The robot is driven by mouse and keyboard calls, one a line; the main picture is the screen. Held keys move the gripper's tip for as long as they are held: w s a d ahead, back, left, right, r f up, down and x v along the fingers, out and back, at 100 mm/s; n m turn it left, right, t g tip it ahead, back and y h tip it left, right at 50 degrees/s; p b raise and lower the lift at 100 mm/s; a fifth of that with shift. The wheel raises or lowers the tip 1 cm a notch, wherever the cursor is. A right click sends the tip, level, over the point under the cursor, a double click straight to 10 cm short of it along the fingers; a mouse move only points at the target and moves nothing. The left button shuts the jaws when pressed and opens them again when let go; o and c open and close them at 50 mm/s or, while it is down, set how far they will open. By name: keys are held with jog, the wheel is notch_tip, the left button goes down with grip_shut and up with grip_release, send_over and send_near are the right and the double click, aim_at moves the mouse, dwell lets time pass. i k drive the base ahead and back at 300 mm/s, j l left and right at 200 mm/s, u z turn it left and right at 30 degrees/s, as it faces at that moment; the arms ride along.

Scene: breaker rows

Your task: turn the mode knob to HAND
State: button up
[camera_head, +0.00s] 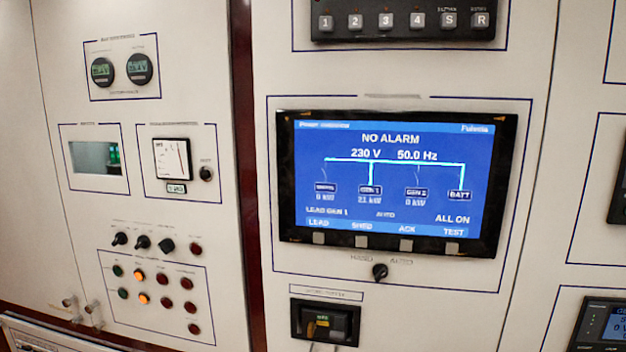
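A small black knob (380,271) sits on the white panel just below the large blue screen (388,178). Two small blurred labels stand above it, one to its upper left and one to its upper right; the right one seems to read AUTO. I cannot tell for sure which label the knob points at. The screen reads NO ALARM, 230 V and 50.0 Hz, with a small blurred word, perhaps AUTO, low in its middle. My gripper is not in view, and nothing covers the knob.
Below the knob is a dark recessed unit (325,322). The left panel has a row of black knobs (143,242), several round lamps (142,275), and two metal fittings (93,313) low down. A black keypad (403,20) is above the screen. The space before the panels looks clear.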

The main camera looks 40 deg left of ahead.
aim_at(381, 271)
jog(key=u, duration=1.35)
